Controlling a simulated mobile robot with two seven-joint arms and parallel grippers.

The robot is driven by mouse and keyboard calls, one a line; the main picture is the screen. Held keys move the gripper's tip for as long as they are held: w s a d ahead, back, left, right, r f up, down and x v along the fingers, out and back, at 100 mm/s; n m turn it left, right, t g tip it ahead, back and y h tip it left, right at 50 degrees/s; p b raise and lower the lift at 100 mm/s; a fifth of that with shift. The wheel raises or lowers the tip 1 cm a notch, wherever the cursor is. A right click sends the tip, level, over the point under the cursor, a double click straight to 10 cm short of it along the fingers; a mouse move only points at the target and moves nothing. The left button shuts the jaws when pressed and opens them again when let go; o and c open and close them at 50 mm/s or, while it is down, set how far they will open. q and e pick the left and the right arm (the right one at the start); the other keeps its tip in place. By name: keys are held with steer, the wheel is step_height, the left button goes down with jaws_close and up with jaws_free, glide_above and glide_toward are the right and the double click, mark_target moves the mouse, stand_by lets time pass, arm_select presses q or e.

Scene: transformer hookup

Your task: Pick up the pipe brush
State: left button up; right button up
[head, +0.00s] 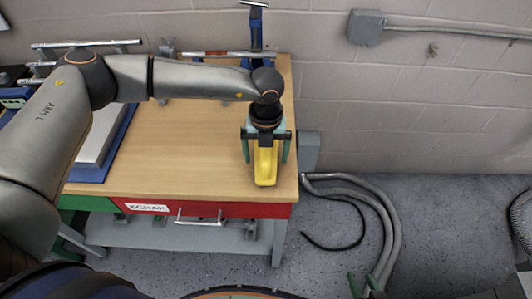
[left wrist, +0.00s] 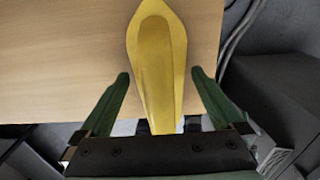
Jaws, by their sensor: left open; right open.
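A yellow, long piece with a pointed end (head: 265,172) lies at the front right of the wooden bench top. I cannot make out bristles on it, and no thing in view is clearly a pipe brush. My left gripper (head: 266,158) is over this yellow piece, pointing down. In the left wrist view the yellow piece (left wrist: 158,50) runs between the two green fingers of my left gripper (left wrist: 160,74), with a gap on each side. Its near end is hidden by the gripper body. My right gripper (head: 361,284) shows only its green fingertips, apart and empty, at the bottom edge.
The bench top (head: 190,150) is clear in the middle. A grey block on a blue base (head: 97,140) stands at the left. A blue vise-like stand (head: 256,32) and a rod (head: 215,54) are at the back. Grey hoses (head: 385,220) lie on the floor at right.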

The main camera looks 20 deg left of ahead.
arm_select(q)
steer(key=shift+c, duration=0.2)
steer(key=c, duration=1.4)
